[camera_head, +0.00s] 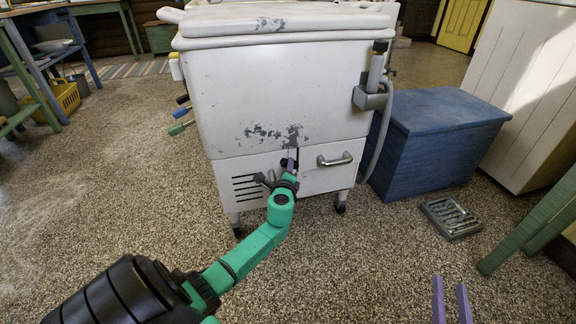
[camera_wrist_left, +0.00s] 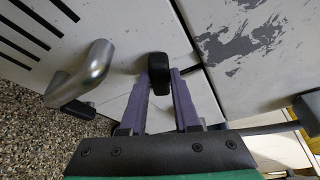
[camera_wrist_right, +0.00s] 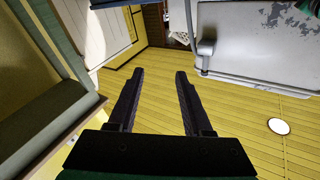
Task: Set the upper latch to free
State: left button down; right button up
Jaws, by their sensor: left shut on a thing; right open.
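The white washer (camera_head: 270,95) stands ahead, with a small lower door (camera_head: 322,180) below its scuffed main panel. A black latch knob (camera_wrist_left: 166,65) sits by the panel seam in the left wrist view. My left gripper (camera_head: 290,162) reaches the seam beside the vent slots. In the left wrist view its purple fingers (camera_wrist_left: 161,85) are closed on the black knob. The gripper mostly hides the latch in the head view, and I cannot tell its setting. My right gripper (camera_head: 452,300) is open and empty, low at the right; its fingers also show in the right wrist view (camera_wrist_right: 160,85).
A metal handle (camera_head: 335,160) is on the lower door. A hose (camera_head: 382,130) hangs at the washer's right, beside a blue chest (camera_head: 435,140). A metal grate (camera_head: 451,217) lies on the floor. Coloured levers (camera_head: 180,113) stick out at the washer's left. The front floor is mostly clear.

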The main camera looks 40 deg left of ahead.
jog(key=s+f+g+h+p, duration=0.1)
jog(key=s+f+g, duration=0.2)
jog(key=s+f, duration=0.4)
jog(key=s+f+g+p, duration=0.1)
jog(key=s+f+g, duration=0.25)
jog(key=f, duration=0.55)
notch_tip(320, 180, up, 9)
jog(key=g+p, duration=0.1)
jog(key=p, duration=0.7)
pick_arm(q)
jog(key=shift+w+d+r+m+g+y+p, duration=0.3)
jog(key=shift+m+g, duration=0.65)
jog(key=shift+m, duration=0.6)
jog(key=shift+w+d+r+m+g+y+p, duration=0.25)
jog(key=shift+w+m+g+p, duration=0.2)
jog(key=shift+m+g, duration=0.75)
jog(key=shift+w+d+r+m+g+y+p, duration=0.3)
jog(key=shift+m+g, duration=0.35)
jog(key=shift+m, duration=1.2)
pick_arm(e)
jog(key=s+d+r+n+g+h, duration=0.1)
jog(key=d+g+h, duration=0.2)
jog(key=d+g, duration=0.2)
jog(key=shift+s+d+r, duration=0.15)
jog(key=shift+d+r, duration=0.25)
pick_arm(q)
jog(key=shift+f, duration=0.1)
